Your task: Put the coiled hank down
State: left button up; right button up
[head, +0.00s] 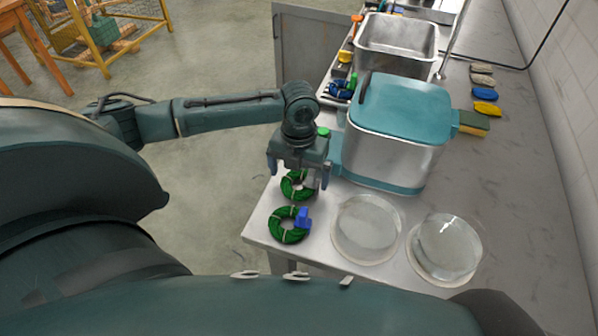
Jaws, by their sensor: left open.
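A green coiled hank (288,190) with pale ties lies on the steel counter (262,222) near its left edge. My left gripper (298,174) points down over this hank, its jaws open with a finger to either side. The gripper hides the hank's far part. I cannot tell whether the fingers touch it. A second green coiled hank (278,232) with a blue piece (303,220) on it lies just nearer to me. My right gripper is not in view.
Two clear round dishes (366,228) (447,246) stand to the right of the hanks. A steel box with a teal lid (402,105) stands right behind the gripper. Sponges (487,108) lie along the wall.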

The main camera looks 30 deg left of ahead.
aim_at(299, 180)
pick_arm(q)
notch_tip(299, 180, up, 12)
dwell(0.4)
dwell(0.4)
